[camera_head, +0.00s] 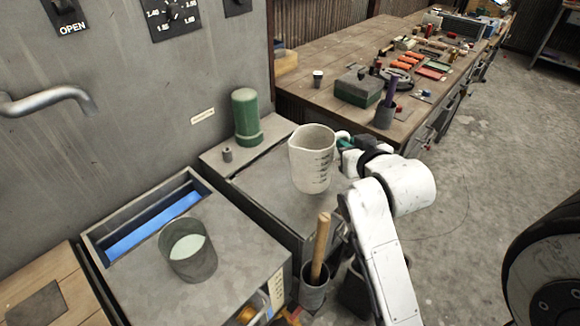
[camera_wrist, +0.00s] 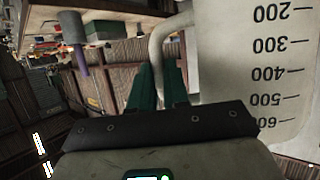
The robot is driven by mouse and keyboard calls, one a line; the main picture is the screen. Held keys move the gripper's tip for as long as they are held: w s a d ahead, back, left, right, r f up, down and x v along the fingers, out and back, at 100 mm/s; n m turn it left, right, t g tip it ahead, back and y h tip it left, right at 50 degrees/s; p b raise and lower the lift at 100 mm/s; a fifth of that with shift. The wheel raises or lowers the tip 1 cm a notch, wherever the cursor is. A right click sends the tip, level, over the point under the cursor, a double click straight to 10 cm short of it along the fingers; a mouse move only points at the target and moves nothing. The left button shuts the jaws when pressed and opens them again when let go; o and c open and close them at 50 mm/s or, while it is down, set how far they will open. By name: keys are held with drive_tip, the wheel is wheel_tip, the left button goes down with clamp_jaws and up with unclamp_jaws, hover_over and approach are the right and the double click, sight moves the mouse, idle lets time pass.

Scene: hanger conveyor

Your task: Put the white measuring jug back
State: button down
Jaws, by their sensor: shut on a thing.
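The white measuring jug (camera_head: 312,160) is upright in the head view, with dark graduation marks on its side. My gripper (camera_head: 346,142) is shut on the jug's handle, at the jug's right side. In the wrist view the jug (camera_wrist: 250,60) fills the right part, with marks from 200 to 600, and the green fingers of my gripper (camera_wrist: 158,88) close on its pale handle. The jug appears above a grey counter (camera_head: 275,185); a gap beneath it is hard to judge.
A green bottle (camera_head: 246,115) and a small grey cylinder (camera_head: 227,154) stand behind-left. A dark cup of pale liquid (camera_head: 188,250) stands by a blue-lined trough (camera_head: 150,222). A pot with a wooden handle (camera_head: 314,288) stands in front. A cluttered wooden bench (camera_head: 330,85) lies behind.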

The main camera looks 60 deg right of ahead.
drive_tip(key=shift+w+d+f+p, duration=0.5)
drive_tip(key=shift+w+d+f, duration=0.6)
drive_tip(key=shift+d+f, duration=1.05)
drive_tip(key=shift+w+d+f+p, duration=0.5)
drive_tip(key=shift+w+d+f, duration=0.55)
drive_tip(key=shift+d+f, duration=1.1)
drive_tip(key=shift+w+d+f+p, duration=0.5)
drive_tip(key=shift+w+d+f, duration=0.6)
drive_tip(key=shift+d+f, duration=1)
drive_tip(key=shift+f, duration=0.1)
drive_tip(key=shift+f, duration=0.15)
drive_tip(key=c, duration=1.1)
unclamp_jaws()
